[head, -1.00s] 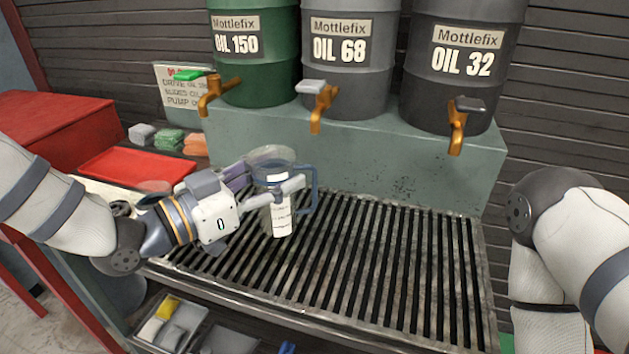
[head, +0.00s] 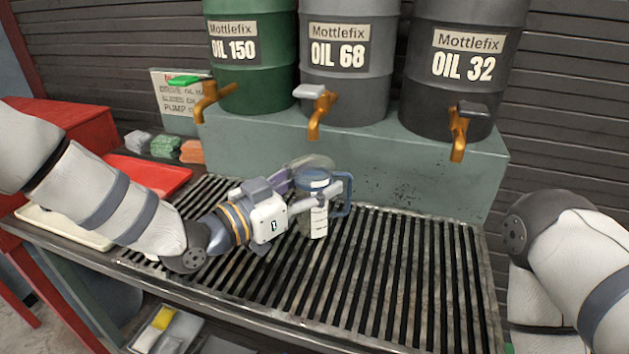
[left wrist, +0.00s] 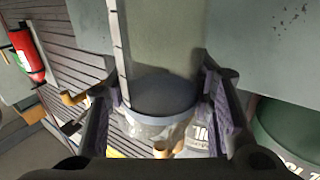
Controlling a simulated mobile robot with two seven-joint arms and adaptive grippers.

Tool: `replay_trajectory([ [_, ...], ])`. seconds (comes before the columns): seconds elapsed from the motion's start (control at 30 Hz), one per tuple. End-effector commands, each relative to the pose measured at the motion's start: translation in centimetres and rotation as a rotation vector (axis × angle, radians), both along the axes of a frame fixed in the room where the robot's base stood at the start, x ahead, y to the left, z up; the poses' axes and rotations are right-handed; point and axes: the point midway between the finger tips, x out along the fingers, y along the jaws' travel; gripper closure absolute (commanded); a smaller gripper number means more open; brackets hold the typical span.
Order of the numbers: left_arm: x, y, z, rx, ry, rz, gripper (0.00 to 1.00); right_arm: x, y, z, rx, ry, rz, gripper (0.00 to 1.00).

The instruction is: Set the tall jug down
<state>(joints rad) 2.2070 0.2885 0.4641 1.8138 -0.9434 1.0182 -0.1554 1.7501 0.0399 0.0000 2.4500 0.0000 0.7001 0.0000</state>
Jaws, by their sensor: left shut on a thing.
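The tall jug (head: 319,222) is clear, with a white label strip and a blue handle on its right side. My left gripper (head: 316,193) is shut around it, one finger on each side, and partly hides its body. The jug stands about upright over the slatted drip grate (head: 400,270); I cannot tell whether its base touches the slats. In the left wrist view the jug (left wrist: 165,60) sits between both finger pads. My right arm shows at the right edge, but its gripper is out of view.
Three oil drums, OIL 150 (head: 250,70), OIL 68 (head: 347,85) and OIL 32 (head: 465,90), stand on a grey-green ledge (head: 400,160) with orange taps. A red tray (head: 165,178) and folded cloths (head: 165,146) lie at left. The right of the grate is clear.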

Motion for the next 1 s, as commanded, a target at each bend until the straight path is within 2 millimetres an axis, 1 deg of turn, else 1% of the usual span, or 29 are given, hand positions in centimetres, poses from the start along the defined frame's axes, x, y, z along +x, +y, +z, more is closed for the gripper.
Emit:
replay_trajectory([
  [0.03,0.0,0.0,-0.3,-0.001,0.002,0.000,1.00,-0.1,0.0,-0.1,0.000,0.004,0.000,0.60],
  [0.07,0.0,0.0,-0.3,0.001,0.002,0.000,0.48,-0.1,0.0,-0.1,0.000,0.004,0.000,0.60],
  [0.1,0.0,0.0,-0.3,0.001,0.002,0.000,0.39,-0.1,0.0,-0.1,0.000,0.003,0.000,0.60],
  [0.13,0.0,0.0,-0.3,0.001,0.002,0.000,0.32,-0.1,0.0,-0.1,0.000,0.003,0.000,0.60],
  [0.4,0.0,0.0,-0.2,0.000,0.001,0.000,0.32,-0.1,0.0,-0.1,0.000,0.002,0.000,0.60],
  [0.5,-0.1,0.2,0.4,0.001,-0.001,0.001,0.32,0.1,0.0,0.2,0.000,-0.005,0.000,0.60],
  [0.57,-0.8,1.1,0.3,0.002,0.001,0.002,0.32,0.3,0.0,0.3,0.000,-0.011,0.000,0.60],
  [0.8,-5.1,6.1,0.5,0.001,-0.003,0.003,0.32,1.1,0.0,1.1,0.000,-0.041,0.000,0.60],
  [0.9,-6.5,7.7,0.4,0.000,-0.001,0.003,0.32,1.4,0.0,1.3,0.000,-0.049,0.000,0.60],
  [1.0,-7.4,8.7,0.3,0.001,-0.001,0.002,0.32,1.5,0.0,1.4,0.000,-0.053,0.000,0.60],
])
